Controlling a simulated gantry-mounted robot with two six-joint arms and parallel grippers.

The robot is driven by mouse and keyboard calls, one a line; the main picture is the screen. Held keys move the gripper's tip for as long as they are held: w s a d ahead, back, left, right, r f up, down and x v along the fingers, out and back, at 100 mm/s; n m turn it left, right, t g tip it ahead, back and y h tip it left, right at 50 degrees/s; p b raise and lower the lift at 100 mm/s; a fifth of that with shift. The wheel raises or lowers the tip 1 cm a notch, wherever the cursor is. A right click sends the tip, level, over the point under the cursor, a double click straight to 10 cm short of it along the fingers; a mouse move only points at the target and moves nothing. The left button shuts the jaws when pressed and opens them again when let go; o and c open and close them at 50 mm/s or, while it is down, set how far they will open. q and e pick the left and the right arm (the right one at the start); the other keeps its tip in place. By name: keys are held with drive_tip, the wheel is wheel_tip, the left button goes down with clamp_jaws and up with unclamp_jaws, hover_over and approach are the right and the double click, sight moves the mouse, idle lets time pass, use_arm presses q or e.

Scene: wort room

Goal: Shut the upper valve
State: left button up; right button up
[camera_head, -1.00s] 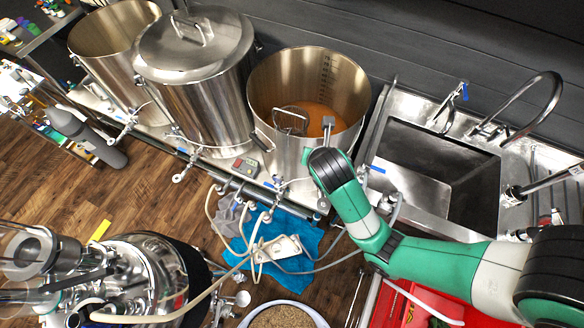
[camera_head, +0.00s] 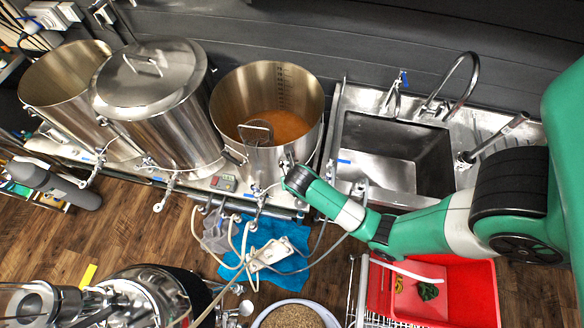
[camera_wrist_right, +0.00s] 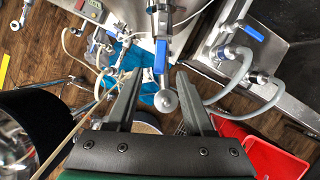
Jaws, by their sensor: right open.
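The steel pot of orange-brown liquid (camera_head: 267,85) stands in front of the wall. In the right wrist view, a valve with a blue lever (camera_wrist_right: 161,56) is on a steel fitting at the pot's front. The lever lies roughly along the fitting, and a round metal end (camera_wrist_right: 166,100) shows below it. My right gripper (camera_wrist_right: 159,75) is open, its fingers on either side of the valve in the picture; contact is not clear. In the head view my right arm's end (camera_head: 292,172) is at the pot's front, its fingers mostly hidden. My left gripper is not in view.
A sink (camera_head: 390,150) stands to the right, with another blue-handled valve (camera_wrist_right: 249,29) beside it in the wrist view. Hoses (camera_head: 240,250) hang below the pots near a blue cloth (camera_head: 290,262). A lidded pot (camera_head: 150,80) is on the left; a red crate (camera_head: 470,290) is below my arm.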

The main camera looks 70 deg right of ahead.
drive_tip(key=x, duration=0.5)
drive_tip(key=shift+d, duration=0.1)
clamp_jaws()
drive_tip(key=shift+w, duration=0.1)
idle(1.1)
